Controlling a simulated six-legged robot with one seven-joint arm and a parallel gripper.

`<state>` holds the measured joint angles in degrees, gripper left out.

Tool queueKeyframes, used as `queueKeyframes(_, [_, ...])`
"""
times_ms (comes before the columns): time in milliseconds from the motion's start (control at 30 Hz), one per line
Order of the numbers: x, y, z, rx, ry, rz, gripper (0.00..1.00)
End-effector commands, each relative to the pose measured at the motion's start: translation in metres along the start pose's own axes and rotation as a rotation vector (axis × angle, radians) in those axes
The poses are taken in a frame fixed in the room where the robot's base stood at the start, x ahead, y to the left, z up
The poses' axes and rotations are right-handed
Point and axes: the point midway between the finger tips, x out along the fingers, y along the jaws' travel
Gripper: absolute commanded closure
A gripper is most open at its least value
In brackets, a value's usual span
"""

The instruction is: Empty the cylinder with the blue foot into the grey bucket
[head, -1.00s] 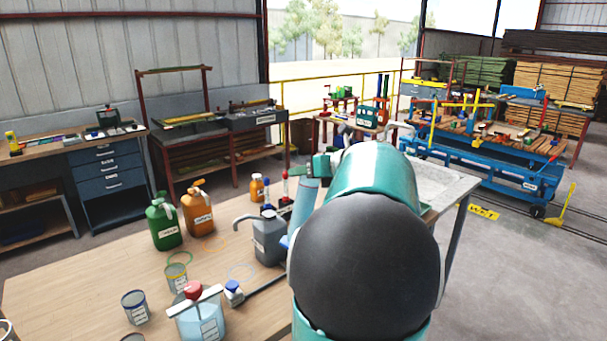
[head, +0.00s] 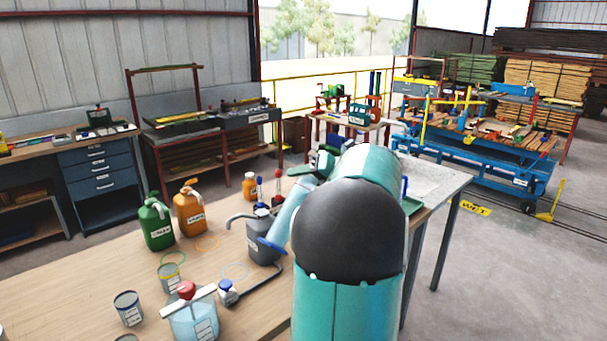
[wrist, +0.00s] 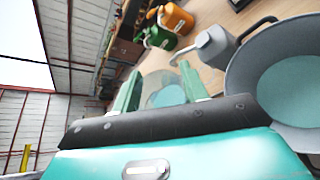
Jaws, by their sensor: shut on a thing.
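The cylinder with the blue foot (head: 286,220) is clear and pale blue, held tilted above the table, its blue foot (head: 271,247) at the lower left. My gripper (head: 321,165) is shut on it near its upper end, partly hidden by my arm. In the wrist view the green fingers (wrist: 161,88) stand either side of a clear round wall with teal showing inside. The cylinder's mouth is not clear to see. A wide round grey vessel, apparently the grey bucket (wrist: 240,87), shows at the wrist view's right with a teal surface inside. My arm seems to hide it in the head view.
Green (head: 157,228) and orange (head: 190,212) canisters, small tins (head: 128,308) and a glass vessel with a red knob (head: 193,318) stand on the wooden table (head: 70,300). Bare table lies at the left.

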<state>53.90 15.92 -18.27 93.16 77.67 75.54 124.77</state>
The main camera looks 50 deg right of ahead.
Motion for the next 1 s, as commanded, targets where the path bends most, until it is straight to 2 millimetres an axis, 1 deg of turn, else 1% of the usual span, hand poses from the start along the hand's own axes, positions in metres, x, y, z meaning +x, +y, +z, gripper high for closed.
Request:
queueKeyframes(800, [0.010,-0.026,-0.017,0.251,0.035,0.105,1.00])
queueKeyframes(1000, [0.011,-0.027,-0.017,0.261,0.037,0.110,1.00])
